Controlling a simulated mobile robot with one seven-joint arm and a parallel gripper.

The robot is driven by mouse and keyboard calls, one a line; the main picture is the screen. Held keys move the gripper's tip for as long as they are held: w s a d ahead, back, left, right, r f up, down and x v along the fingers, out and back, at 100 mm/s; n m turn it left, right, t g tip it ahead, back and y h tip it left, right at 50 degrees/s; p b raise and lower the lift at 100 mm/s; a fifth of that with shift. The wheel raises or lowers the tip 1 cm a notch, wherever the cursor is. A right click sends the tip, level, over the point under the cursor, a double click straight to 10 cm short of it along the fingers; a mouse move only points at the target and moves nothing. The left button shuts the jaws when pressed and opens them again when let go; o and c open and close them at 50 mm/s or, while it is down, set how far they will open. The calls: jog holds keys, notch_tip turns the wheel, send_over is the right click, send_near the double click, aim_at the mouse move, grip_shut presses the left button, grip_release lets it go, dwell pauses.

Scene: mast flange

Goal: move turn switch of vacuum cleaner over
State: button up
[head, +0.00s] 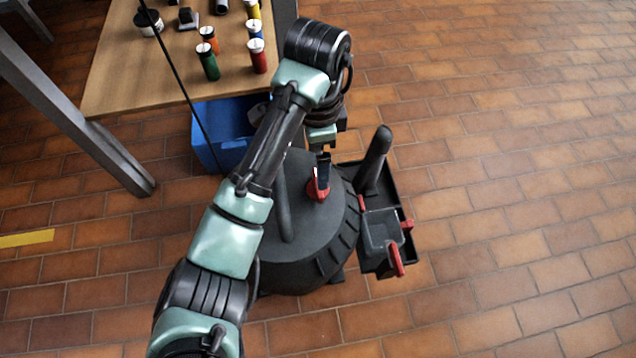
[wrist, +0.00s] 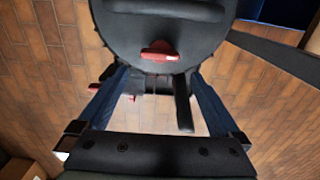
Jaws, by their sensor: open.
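The vacuum cleaner (head: 318,258) is black with a round, ribbed top and stands on the tiled floor in the head view. Its turn switch (head: 314,192) is red and sits on the top. In the wrist view the red turn switch (wrist: 159,52) lies crosswise on the black top (wrist: 120,35). My gripper (head: 322,167) is over the switch in the head view. In the wrist view my gripper (wrist: 157,73) is open, with its blue fingers spread wide and nothing between them. The switch shows just beyond the fingertips; I cannot tell whether they touch it.
A black upright handle (head: 374,158) and a grey bin with red clips (head: 383,230) stand right of the top. A blue crate (head: 224,122) is behind it. A wooden table (head: 130,68) with several small containers is at upper left. The floor at right is clear.

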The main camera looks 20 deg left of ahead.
notch_tip(320, 180, down, 10)
jog(key=b, duration=0.6)
jog(key=shift+r, duration=0.25)
jog(key=c, duration=1.1)
jog(key=shift+o, duration=0.2)
jog(key=shift+r, duration=0.1)
